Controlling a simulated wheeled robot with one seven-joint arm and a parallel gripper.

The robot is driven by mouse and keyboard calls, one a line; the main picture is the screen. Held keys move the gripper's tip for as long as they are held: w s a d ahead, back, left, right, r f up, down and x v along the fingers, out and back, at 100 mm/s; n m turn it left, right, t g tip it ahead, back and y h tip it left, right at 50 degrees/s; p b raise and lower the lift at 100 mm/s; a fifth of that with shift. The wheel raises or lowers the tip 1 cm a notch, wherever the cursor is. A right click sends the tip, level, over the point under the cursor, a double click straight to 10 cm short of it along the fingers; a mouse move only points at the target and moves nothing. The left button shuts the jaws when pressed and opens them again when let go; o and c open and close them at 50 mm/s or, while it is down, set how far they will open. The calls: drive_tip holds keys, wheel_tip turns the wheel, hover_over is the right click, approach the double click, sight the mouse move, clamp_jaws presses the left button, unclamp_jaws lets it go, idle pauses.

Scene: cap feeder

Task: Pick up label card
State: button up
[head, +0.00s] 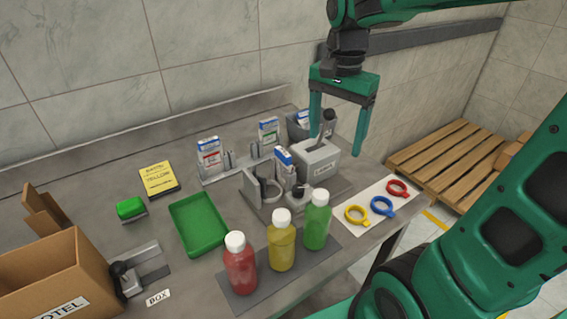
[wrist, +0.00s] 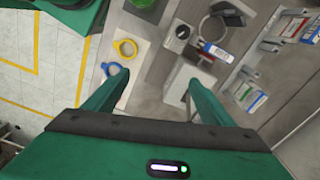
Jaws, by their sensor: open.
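Several small white cards with blue tops are in view; I cannot tell which one is the label card. One with red print (head: 209,155) and one with green print (head: 268,132) stand in a grey rack. Another card (head: 284,158) is tilted at the grey fixture; a blue-and-white card also shows in the wrist view (wrist: 212,50). One more card (head: 303,118) is in a grey bin at the back. My gripper (head: 338,143) is open and empty, pointing down above the grey label box (head: 318,164), right of the cards. It also shows in the wrist view (wrist: 156,82).
Red (head: 240,267), yellow (head: 281,243) and green (head: 316,222) bottles stand at the front. Coloured rings lie on a white sheet (head: 346,226). A green tray (head: 198,224), yellow note (head: 159,180) and cardboard box (head: 58,280) are at left. A pallet (head: 452,160) stands beyond the table.

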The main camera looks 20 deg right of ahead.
sight(283, 151)
drive_tip(key=w+a+m, duration=0.1)
drive_tip(key=w+a, duration=0.1)
drive_tip(key=a, duration=0.1)
drive_tip(key=w+a+r+m, duration=0.1)
drive_tip(key=w+a, duration=0.1)
drive_tip(key=a, duration=0.1)
drive_tip(key=w+a+r+m, duration=0.1)
drive_tip(key=w+a, duration=0.1)
drive_tip(key=w, duration=0.1)
drive_tip(key=shift+a+r, duration=0.1)
drive_tip(key=shift+a, duration=0.3)
drive_tip(key=shift+w+a+f, duration=0.1)
drive_tip(key=shift+f, duration=0.25)
wheel_tip(283, 151, down, 5)
drive_tip(key=shift+r, duration=0.15)
drive_tip(key=shift+w+a+f, duration=0.1)
drive_tip(key=shift+f, duration=1.2)
drive_tip(key=shift+w+a+f, duration=0.1)
drive_tip(key=shift+f, duration=1.2)
drive_tip(key=shift+c, duration=0.4)
drive_tip(key=c, duration=1.1)
